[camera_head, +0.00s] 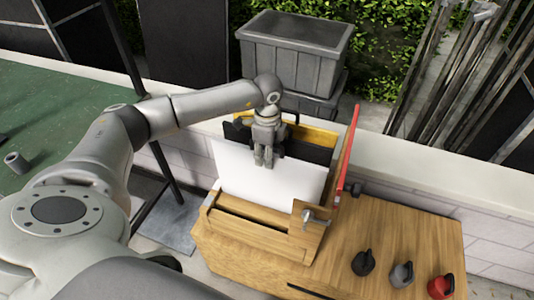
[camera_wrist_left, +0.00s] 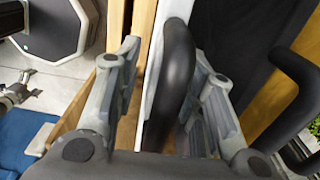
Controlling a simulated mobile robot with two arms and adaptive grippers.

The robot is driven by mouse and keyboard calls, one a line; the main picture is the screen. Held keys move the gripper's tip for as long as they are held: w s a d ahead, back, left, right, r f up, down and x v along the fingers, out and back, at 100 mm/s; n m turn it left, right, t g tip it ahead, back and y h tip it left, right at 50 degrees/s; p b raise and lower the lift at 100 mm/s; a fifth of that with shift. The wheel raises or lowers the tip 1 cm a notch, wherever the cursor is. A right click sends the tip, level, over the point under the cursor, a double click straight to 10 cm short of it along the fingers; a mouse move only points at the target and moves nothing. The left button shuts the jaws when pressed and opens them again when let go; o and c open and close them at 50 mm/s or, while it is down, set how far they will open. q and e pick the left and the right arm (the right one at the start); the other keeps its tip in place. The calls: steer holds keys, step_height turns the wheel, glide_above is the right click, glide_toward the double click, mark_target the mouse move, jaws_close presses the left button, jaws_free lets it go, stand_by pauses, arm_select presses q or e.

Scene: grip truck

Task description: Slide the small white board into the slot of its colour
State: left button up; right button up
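The white board (camera_head: 262,190) stands upright, leaning a little, in the wooden rack (camera_head: 250,232) in the head view. My left gripper (camera_head: 264,163) points down at its upper edge. In the left wrist view, the fingers of my left gripper (camera_wrist_left: 163,72) are on either side of the board's thick black handle (camera_wrist_left: 178,75). A gap shows between the left finger and the white board (camera_wrist_left: 153,85), so the fingers look open around the handle. An empty dark slot (camera_head: 250,213) runs along the rack in front of the board. My right gripper is not in view.
A black board (camera_head: 308,148) and a yellow board (camera_head: 322,137) stand behind the white one. A red board (camera_head: 347,150) stands at the rack's right side. Black (camera_head: 363,262), grey (camera_head: 402,274) and red (camera_head: 440,287) handled objects sit on the wooden table (camera_head: 400,225) at the right.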

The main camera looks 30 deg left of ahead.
arm_select(q)
steer(key=shift+r, duration=0.2)
step_height(320, 180, up, 12)
steer(key=shift+f, duration=0.15)
stand_by(0.4)
